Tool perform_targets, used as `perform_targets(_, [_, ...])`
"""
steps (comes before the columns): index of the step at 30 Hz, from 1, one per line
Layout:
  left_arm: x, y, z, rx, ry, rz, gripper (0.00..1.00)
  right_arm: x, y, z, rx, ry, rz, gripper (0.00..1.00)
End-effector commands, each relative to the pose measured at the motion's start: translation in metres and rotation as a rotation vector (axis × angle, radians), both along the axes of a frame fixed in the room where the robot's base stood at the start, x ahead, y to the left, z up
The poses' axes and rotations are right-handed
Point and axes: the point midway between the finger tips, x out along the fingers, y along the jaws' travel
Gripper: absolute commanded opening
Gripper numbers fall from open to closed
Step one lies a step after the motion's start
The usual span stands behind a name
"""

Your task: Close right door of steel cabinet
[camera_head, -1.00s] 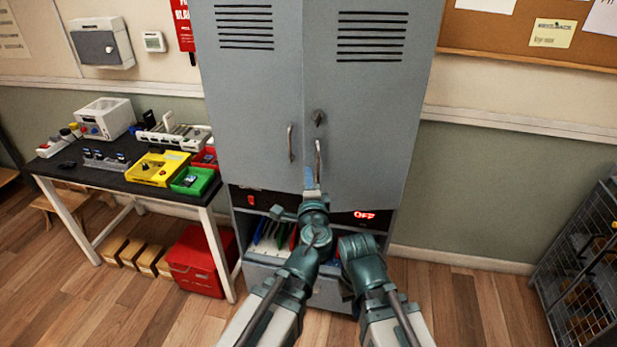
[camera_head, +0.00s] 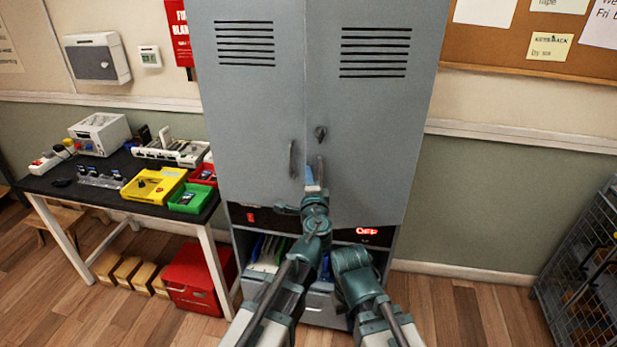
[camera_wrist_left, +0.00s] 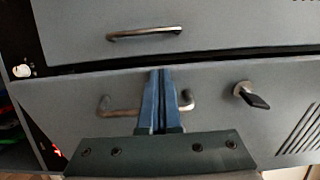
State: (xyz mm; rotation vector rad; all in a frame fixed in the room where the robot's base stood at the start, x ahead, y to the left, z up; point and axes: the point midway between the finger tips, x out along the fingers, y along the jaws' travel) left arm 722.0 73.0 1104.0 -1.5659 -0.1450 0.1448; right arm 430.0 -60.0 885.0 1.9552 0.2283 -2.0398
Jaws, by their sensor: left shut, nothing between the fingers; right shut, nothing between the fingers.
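The grey steel cabinet has a left door (camera_head: 250,110) and a right door (camera_head: 370,130). The right door stands nearly flush with the left; a narrow dark gap shows between them in the left wrist view. My left gripper (camera_head: 313,178) is shut and empty, its blue fingers in front of the right door's bar handle (camera_head: 320,168). In the left wrist view the fingers (camera_wrist_left: 160,75) cover the middle of that handle (camera_wrist_left: 120,110); I cannot tell whether they touch. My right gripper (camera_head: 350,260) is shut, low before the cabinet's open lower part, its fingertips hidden.
A dark latch knob (camera_head: 320,133) sits above the right door's handle. A table (camera_head: 130,195) with trays and devices stands left, with a red box (camera_head: 200,278) beneath. A wire cage (camera_head: 585,270) stands at far right. Floor between cabinet and cage is clear.

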Motion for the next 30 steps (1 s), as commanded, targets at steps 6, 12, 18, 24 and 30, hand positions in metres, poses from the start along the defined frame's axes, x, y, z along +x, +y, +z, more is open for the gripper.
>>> perform_targets(6, [0.046, 0.009, 0.000, 0.000, 0.000, 0.003, 0.00, 0.000, 0.000, 0.000, 0.000, 0.000, 0.000, 0.00])
perform_targets(12, [0.062, 0.013, 0.000, 0.000, 0.000, 0.000, 0.00, 0.000, 0.000, 0.000, 0.000, 0.000, 0.000, 0.00])
perform_targets(18, [0.061, 0.012, 0.000, 0.000, 0.000, 0.000, 0.00, 0.000, 0.000, 0.000, 0.000, 0.000, 0.000, 0.00])
perform_targets(24, [0.057, 0.013, 0.000, 0.000, 0.000, 0.000, 0.00, 0.000, 0.000, 0.000, 0.000, 0.000, 0.000, 0.00])
perform_targets(30, [0.038, 0.017, 0.000, 0.000, 0.000, 0.001, 0.00, 0.000, 0.000, 0.000, 0.000, 0.000, 0.000, 0.00])
